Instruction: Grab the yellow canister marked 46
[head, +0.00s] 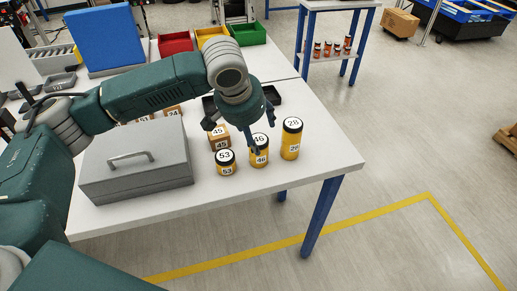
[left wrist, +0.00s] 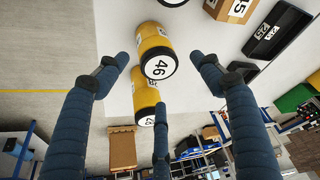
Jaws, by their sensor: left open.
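The yellow canister marked 46 (head: 261,156) stands upright on the white table, its black-rimmed top partly hidden by my left gripper (head: 262,128). The left gripper is over and just behind it, open and empty. In the left wrist view, the canister marked 46 (left wrist: 154,42) shows between the spread fingers of the left gripper (left wrist: 160,74), apart from them. The yellow canister marked 53 (head: 226,166) stands to its left and the taller one marked 28 (head: 291,143) to its right. My right gripper is not in view.
A box marked 45 (head: 219,138) stands close behind canister 53. A grey case with a handle (head: 137,165) fills the table's left front. Red (head: 175,43), yellow (head: 211,36) and green (head: 248,34) bins stand at the back. The table's right edge is near canister 28.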

